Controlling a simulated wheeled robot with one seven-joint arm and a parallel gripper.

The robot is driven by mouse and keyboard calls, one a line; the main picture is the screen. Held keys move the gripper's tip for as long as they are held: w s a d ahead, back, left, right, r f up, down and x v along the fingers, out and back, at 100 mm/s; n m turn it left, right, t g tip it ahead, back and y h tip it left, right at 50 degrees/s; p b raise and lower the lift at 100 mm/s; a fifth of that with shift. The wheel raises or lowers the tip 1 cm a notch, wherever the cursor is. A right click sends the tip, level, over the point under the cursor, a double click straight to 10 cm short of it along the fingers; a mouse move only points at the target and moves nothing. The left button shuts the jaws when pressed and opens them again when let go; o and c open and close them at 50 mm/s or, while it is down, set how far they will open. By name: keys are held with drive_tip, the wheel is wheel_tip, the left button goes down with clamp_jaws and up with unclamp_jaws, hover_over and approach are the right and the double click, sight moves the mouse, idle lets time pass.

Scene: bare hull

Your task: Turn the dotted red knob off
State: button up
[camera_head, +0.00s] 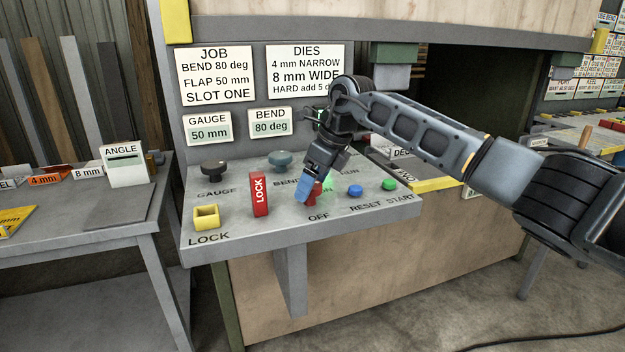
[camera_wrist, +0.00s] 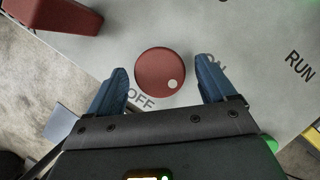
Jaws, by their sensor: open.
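The red knob (camera_wrist: 155,68) is round with one pale dot near its rim. In the wrist view the dot sits at the lower right of the knob, between the OFF label (camera_wrist: 140,99) and the partly covered ON label (camera_wrist: 214,65), on neither. My gripper (camera_wrist: 160,66) is open, with one blue finger on each side of the knob and gaps showing on both sides. In the head view my gripper (camera_head: 307,187) points down at the panel and hides much of the red knob (camera_head: 317,196). How far the fingertips are above the panel is hard to tell.
The control panel (camera_head: 230,234) also carries a red LOCK block (camera_head: 260,194), a yellow socket (camera_head: 206,216), two dark knobs (camera_head: 213,167) behind, and blue (camera_head: 355,190) and green (camera_head: 389,185) buttons on the right. The LOCK block shows at the wrist view's upper left (camera_wrist: 62,14).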

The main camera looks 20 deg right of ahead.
drive_tip(key=shift+f, duration=0.15)
drive_tip(key=shift+a, duration=0.1)
drive_tip(key=shift+c, duration=0.4)
drive_tip(key=c, duration=1)
